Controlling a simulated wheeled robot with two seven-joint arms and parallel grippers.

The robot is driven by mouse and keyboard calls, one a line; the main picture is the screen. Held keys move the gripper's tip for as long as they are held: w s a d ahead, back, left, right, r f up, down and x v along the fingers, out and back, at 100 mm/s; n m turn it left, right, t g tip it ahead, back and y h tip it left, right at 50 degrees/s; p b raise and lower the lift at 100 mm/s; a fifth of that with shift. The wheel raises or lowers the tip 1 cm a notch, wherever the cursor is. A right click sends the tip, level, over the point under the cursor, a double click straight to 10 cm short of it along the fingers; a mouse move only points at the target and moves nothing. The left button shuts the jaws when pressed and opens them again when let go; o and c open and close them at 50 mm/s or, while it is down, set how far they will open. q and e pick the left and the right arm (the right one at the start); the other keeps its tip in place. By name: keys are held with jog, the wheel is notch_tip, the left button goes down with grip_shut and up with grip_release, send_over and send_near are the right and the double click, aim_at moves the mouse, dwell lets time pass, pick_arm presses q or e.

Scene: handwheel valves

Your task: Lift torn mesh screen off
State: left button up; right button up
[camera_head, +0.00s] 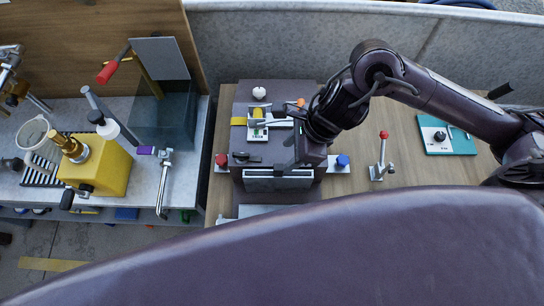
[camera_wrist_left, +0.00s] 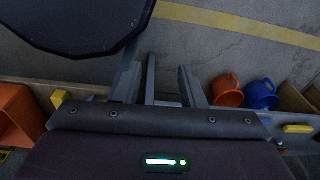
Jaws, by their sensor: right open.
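I cannot identify a torn mesh screen for certain. A pale rectangular frame with a grey panel (camera_head: 280,182) is at the front of a dark machine (camera_head: 242,150) in the head view. My right gripper (camera_head: 262,116) reaches in from the right over the top of this machine. Its jaws are open, close to a yellow piece and a small white-and-green part; I cannot tell whether they touch. My right wrist hides part of the machine top. My left gripper (camera_wrist_left: 163,80) shows in the left wrist view, open and empty above the floor.
Red (camera_head: 221,160) and blue (camera_head: 342,161) knobs flank the machine. A red-topped lever (camera_head: 382,155) and a teal plate (camera_head: 446,138) stand to its right. A yellow block (camera_head: 101,168), a round sieve-like disc (camera_head: 34,132) and a clear tank (camera_head: 160,121) occupy the left bench.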

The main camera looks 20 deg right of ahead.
aim_at(279, 167)
jog(key=shift+s+a+f+p, duration=0.15)
jog(key=shift+a+f+p, duration=0.15)
jog(key=shift+f, duration=0.3)
jog(key=shift+s+a+f+p, duration=0.15)
jog(key=shift+a+f, duration=0.1)
jog(key=shift+f, duration=0.3)
jog(key=shift+p+x, duration=0.8)
jog(key=shift+x, duration=0.2)
jog(key=x, duration=0.2)
jog(key=shift+a+f, duration=0.1)
jog(key=shift+f, duration=0.15)
jog(key=shift+w+a+f, duration=0.1)
jog(key=shift+f, duration=0.2)
jog(key=c, duration=0.3)
pick_arm(q)
jog(key=s+r, duration=0.2)
jog(key=shift+s+r, duration=0.3)
jog(key=shift+r, duration=0.05)
pick_arm(e)
grip_shut()
